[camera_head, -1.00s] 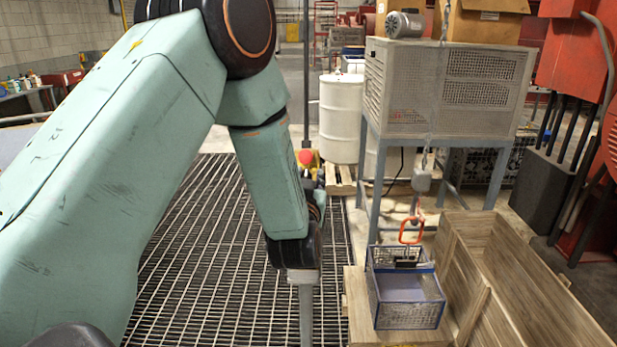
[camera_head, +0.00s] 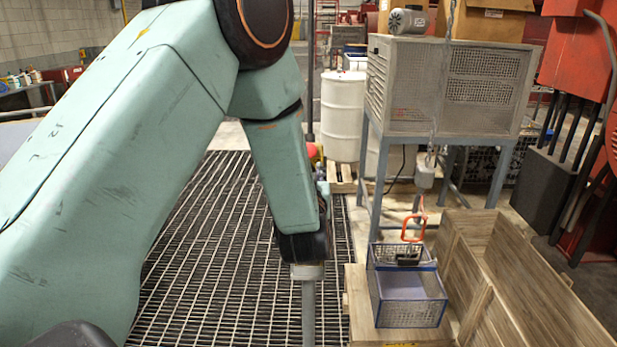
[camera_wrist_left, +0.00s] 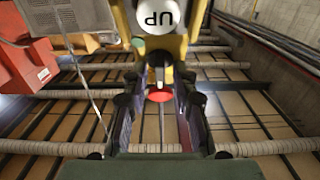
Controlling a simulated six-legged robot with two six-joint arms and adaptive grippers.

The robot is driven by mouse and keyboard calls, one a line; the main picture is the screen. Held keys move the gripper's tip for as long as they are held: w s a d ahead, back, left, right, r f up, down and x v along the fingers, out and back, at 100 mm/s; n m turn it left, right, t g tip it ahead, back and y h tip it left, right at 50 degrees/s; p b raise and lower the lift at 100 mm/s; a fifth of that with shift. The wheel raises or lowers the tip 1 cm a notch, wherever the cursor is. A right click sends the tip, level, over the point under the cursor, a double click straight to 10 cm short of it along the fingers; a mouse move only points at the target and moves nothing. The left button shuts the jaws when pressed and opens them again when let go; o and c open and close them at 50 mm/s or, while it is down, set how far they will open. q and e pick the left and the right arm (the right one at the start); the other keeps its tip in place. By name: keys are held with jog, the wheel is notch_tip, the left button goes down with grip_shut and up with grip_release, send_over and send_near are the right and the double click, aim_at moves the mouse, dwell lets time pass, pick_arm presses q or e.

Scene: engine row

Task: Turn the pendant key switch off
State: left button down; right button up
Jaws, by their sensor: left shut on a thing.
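In the left wrist view the yellow pendant (camera_wrist_left: 172,48) fills the top middle, with a white button (camera_wrist_left: 158,16) marked UP, upside down. A dark key switch (camera_wrist_left: 159,60) with a pale middle sits below that button, and a red round button (camera_wrist_left: 160,96) below it. My left gripper (camera_wrist_left: 159,72) has a finger on each side of the key switch and is shut on it; the exact contact is dark and unclear. In the head view my left arm hides most of the pendant; a red part (camera_head: 311,150) shows beside the forearm. My right gripper is not in view.
A wire basket (camera_head: 408,302) stands on a wooden crate (camera_head: 362,318) at right, with an orange hook (camera_head: 413,228) above it. A grey cabinet (camera_head: 445,85) on a blue-grey stand and a white drum (camera_head: 342,110) stand behind. Floor grating (camera_head: 205,260) lies open under my arm.

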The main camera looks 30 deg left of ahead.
pick_arm(q)
jog(key=shift+w+d+n+g+y+b, duration=0.15)
jog(key=shift+d+n+g+y+b, duration=0.15)
jog(key=shift+n+y+b, duration=0.5)
jog(key=n+g, duration=0.1)
jog(key=n, duration=0.2)
jog(key=shift+a, duration=0.2)
jog(key=shift+d+n+g+y+b, duration=0.1)
jog(key=shift+n+g+y+b, duration=0.45)
jog(key=shift+n, duration=1.15)
jog(key=c, duration=1.4)
grip_release()
jog(key=shift+c, duration=0.2)
jog(key=shift+s, duration=0.2)
jog(key=shift+m, duration=0.4)
